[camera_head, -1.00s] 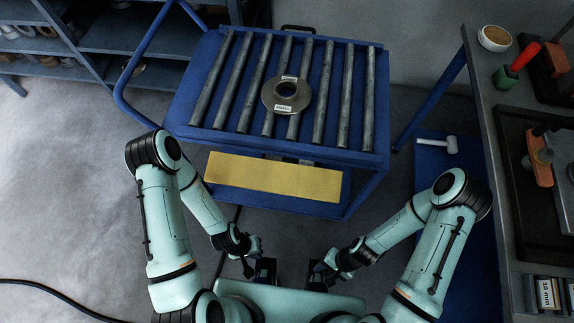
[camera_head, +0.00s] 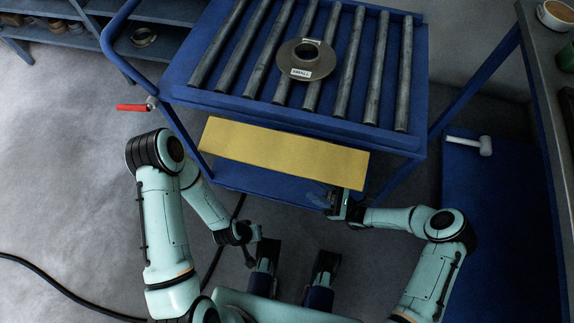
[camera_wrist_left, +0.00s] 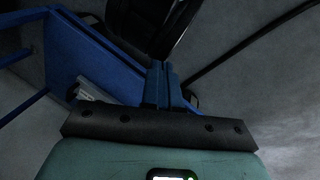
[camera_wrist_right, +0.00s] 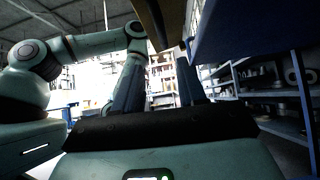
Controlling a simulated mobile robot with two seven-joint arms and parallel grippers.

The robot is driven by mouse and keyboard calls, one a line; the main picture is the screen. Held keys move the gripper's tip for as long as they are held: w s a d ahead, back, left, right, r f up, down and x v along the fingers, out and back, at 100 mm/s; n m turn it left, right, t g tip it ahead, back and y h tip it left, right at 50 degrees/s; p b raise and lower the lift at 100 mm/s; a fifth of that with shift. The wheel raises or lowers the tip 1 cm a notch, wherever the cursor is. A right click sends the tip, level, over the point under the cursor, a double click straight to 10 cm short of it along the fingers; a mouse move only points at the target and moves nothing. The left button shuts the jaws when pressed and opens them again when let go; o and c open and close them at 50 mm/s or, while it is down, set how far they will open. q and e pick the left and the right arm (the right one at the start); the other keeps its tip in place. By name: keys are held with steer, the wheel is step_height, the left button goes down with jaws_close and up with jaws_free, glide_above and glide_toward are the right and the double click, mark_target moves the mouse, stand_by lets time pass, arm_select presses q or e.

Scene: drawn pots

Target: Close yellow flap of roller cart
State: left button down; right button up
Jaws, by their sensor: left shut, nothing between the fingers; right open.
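The blue roller cart (camera_head: 290,111) stands in front of me. Its yellow flap (camera_head: 283,147) is a long panel below the rollers' front edge, its broad face showing to the head camera. My right gripper (camera_head: 328,200) is open, near the lower edge of the flap's right end; whether it touches is unclear. In the right wrist view its two fingers (camera_wrist_right: 160,88) are apart, with a brownish edge above that may be the flap. My left gripper (camera_head: 252,257) is shut and empty, low and clear of the flap. Its closed fingers (camera_wrist_left: 166,85) show in the left wrist view.
A metal flanged ring (camera_head: 304,61) lies on the rollers. A red handle (camera_head: 132,107) sticks out at the cart's left side. A mallet (camera_head: 470,144) lies on a blue surface at right. A dark cable (camera_head: 60,288) runs over the floor at left.

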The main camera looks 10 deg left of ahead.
mark_target(286, 165)
steer(key=x, duration=0.9)
steer(key=p+x, duration=0.1)
steer(key=x, duration=0.3)
steer(key=shift+w+d+r, duration=0.2)
steer(key=shift+d+r, duration=0.05)
steer(key=shift+r, duration=0.2)
jaws_close()
